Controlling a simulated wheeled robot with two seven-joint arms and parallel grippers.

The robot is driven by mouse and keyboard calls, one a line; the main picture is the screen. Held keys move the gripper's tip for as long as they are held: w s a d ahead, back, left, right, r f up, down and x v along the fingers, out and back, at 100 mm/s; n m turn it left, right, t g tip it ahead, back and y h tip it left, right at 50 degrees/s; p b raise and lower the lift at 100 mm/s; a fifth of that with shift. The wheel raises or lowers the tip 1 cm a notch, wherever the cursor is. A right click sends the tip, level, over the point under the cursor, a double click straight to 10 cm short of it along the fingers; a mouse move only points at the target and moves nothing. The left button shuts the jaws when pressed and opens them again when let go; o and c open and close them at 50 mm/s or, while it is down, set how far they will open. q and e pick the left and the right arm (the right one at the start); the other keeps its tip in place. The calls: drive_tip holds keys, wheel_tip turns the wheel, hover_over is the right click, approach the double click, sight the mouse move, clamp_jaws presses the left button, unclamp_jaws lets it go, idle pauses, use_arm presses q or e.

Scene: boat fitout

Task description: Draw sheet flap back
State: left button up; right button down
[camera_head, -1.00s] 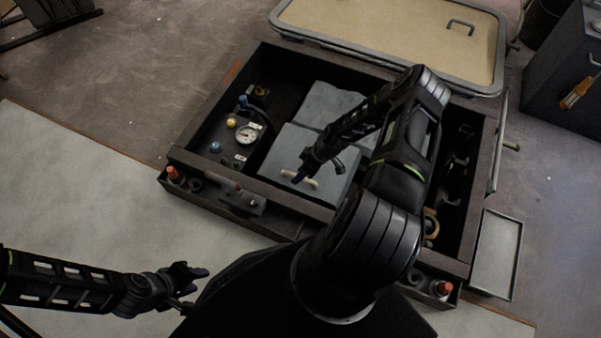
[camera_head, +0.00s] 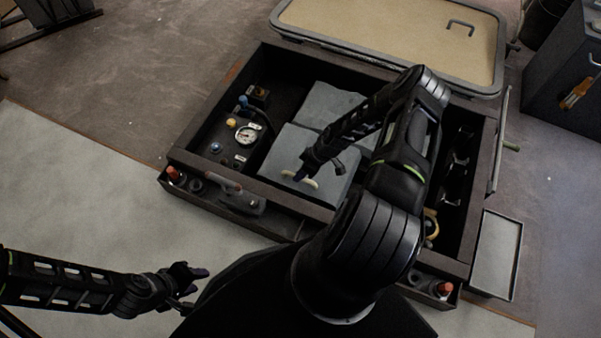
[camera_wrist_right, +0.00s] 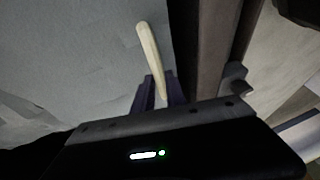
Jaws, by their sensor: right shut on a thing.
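The grey sheet flap (camera_head: 285,160) lies in the middle of the dark open box, with a pale pull strip (camera_head: 312,183) at its near edge. My right gripper (camera_head: 301,174) is at this strip. In the right wrist view, the pale strip (camera_wrist_right: 149,52) runs down between the fingers of my right gripper (camera_wrist_right: 158,92), which are shut on it. The sheet (camera_wrist_right: 75,60) fills the left of that view. My left gripper (camera_head: 192,275) is empty, its fingers apart, low at the left outside the box.
A gauge (camera_head: 247,134) and several knobs sit in the box's left bay. A grey-handled tool (camera_head: 236,193) lies at the front ledge, left of my right gripper. A tan lid (camera_head: 390,35) stands open behind the box. A shallow tray (camera_head: 496,255) is at the right.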

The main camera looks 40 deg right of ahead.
sight(316, 136)
idle(0.8)
